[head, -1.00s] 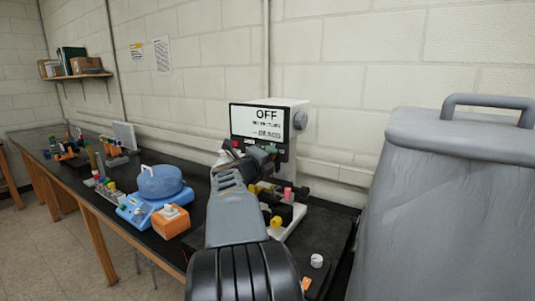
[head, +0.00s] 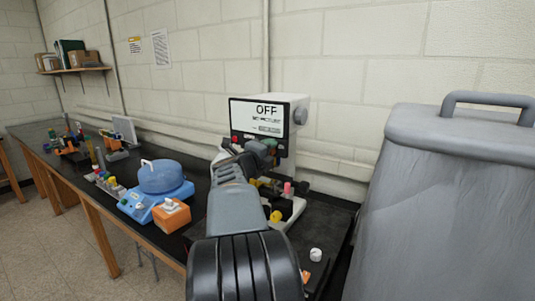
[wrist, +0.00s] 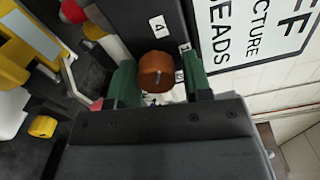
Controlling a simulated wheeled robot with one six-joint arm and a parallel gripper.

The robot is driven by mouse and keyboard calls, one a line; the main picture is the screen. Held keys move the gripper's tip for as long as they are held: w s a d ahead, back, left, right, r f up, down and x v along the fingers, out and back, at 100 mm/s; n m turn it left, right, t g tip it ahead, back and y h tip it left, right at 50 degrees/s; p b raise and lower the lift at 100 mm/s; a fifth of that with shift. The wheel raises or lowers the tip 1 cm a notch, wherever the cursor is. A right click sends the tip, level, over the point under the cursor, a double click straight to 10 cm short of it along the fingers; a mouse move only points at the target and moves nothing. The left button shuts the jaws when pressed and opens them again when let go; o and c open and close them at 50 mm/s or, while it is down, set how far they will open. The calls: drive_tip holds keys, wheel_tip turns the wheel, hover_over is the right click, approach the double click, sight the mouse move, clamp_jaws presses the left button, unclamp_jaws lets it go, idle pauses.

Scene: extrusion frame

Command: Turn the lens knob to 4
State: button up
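The lens knob appears to be the round orange-brown knob (wrist: 156,70) in the wrist view, on a dark panel with a pale pointer line on its face. White number labels stand around it; one above it reads 4 (wrist: 158,26). In the head view my gripper (head: 252,154) is in front of the instrument's panel, below the screen (head: 257,116), which reads OFF. My arm hides the knob there.
A yellow knob (head: 276,216) and a pink knob (head: 288,187) are on the instrument's lower part. A blue centrifuge-like device (head: 160,180) and an orange box (head: 171,216) stand to the left. A large grey covered object (head: 455,210) stands at the right.

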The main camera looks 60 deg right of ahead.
drive_tip(key=shift+o, duration=1.2)
drive_tip(key=shift+f, duration=0.1)
drive_tip(key=a+b, duration=0.3)
drive_tip(key=a, duration=1.1)
drive_tip(key=shift+w+d, duration=0.1)
